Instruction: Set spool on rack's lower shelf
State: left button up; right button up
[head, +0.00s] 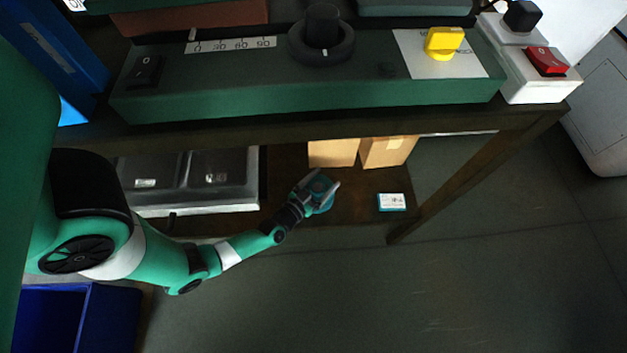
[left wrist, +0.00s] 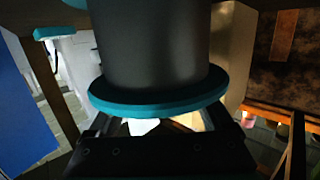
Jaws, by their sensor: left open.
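The spool (head: 320,190) is at the lower shelf (head: 362,217) of the rack, seen small in the head view. In the left wrist view the spool (left wrist: 153,50) is large and close, with a dark grey core and a teal flange. My left gripper (head: 322,195) is open, its fingers spread at the spool. In the left wrist view the fingers lie below and beyond the flange, partly hidden by it. I cannot tell whether they touch the spool, or whether its base rests fully on the shelf. My right gripper is not in view.
Cardboard boxes (head: 388,151) stand behind the spool, and a small white and teal box (head: 391,202) lies to its right. A dark metal unit (head: 222,172) fills the shelf's left. The upper level carries a green control panel (head: 220,101). A blue bin (head: 112,318) stands at lower left.

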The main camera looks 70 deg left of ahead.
pick_arm(q)
jog(key=p+v, duration=0.6)
jog(key=v, duration=0.6)
